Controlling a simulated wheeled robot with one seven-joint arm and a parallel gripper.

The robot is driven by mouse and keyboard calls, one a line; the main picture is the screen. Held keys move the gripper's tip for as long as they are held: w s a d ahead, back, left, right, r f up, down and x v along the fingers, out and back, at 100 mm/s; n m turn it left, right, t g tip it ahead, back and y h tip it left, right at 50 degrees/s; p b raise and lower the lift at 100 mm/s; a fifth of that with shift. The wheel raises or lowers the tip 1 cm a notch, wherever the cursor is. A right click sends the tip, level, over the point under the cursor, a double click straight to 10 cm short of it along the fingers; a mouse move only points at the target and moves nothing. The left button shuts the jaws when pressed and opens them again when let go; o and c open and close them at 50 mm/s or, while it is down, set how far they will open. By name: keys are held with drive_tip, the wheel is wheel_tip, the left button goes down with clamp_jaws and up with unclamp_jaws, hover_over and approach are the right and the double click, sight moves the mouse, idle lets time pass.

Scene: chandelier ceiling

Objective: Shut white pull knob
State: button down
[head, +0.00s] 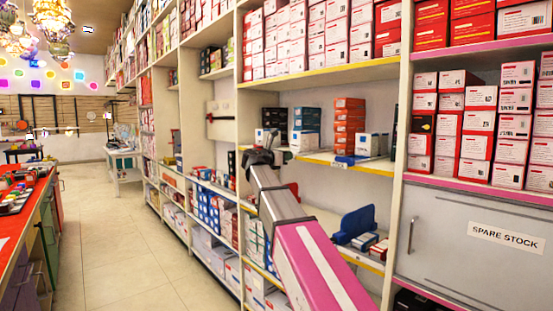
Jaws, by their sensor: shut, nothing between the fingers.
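I cannot make out a white pull knob in the head view. A pale panel (221,131) with a dark horizontal bar stands on the shelving at mid-left, beyond my gripper. A white cabinet front (480,250) with a "SPARE STOCK" label is at the lower right. Its upright metal handle (411,235) is at the left side of that front. My gripper (259,158) is dark and shut, with nothing in it. It is in front of the shelves near the picture's middle, in line with some small boxes. Contact with the shelving cannot be told.
Yellow-edged shelves (345,162) with boxes stand behind my arm. A blue holder (357,222) sits on a lower shelf to the right. Red and white boxes (480,125) fill the right bay. A red-topped counter (12,215) is at left. The tiled aisle (100,235) between is clear.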

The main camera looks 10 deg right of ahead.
drive_tip(key=shift+x, duration=1.4)
drive_tip(key=shift+r, duration=0.1)
